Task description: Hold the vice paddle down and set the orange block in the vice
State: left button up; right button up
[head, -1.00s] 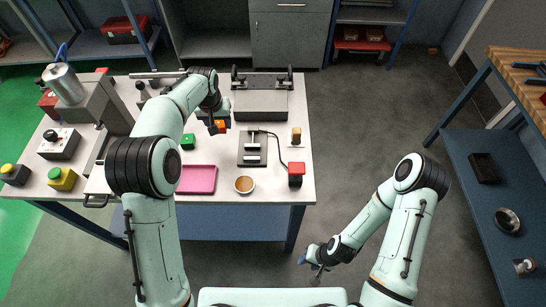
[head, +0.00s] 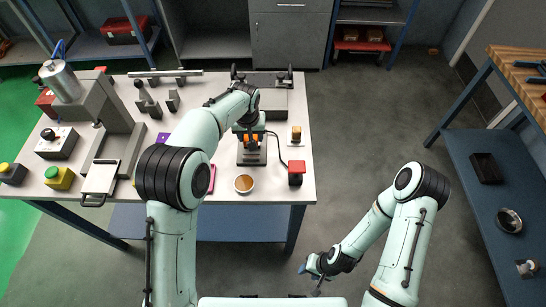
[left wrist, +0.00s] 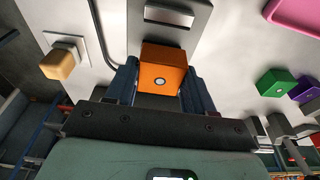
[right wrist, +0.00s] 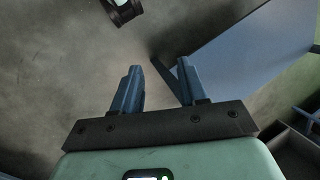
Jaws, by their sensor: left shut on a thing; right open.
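The orange block (head: 249,138) is between the fingers of my left gripper (head: 250,135), over the back part of the vice (head: 251,159). In the left wrist view my left gripper (left wrist: 162,80) is shut on the orange block (left wrist: 163,68), with the vice (left wrist: 205,20) just beyond it. I cannot tell whether the block touches the vice. The red-topped paddle box (head: 296,173) stands right of the vice at the table's front right corner, with nothing on it. My right gripper (head: 316,277) is open, empty and low, off the table; its spread fingers show in the right wrist view (right wrist: 157,85).
A tan block on a white plate (head: 296,135) stands right of the vice, with a dark cable running between. A round cup (head: 244,183) is in front. My left arm partly hides the pink tray (head: 212,180). The green block (left wrist: 276,82) and purple block (left wrist: 304,90) lie nearby.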

aim_at(297, 166)
jog(key=shift+w, duration=0.15)
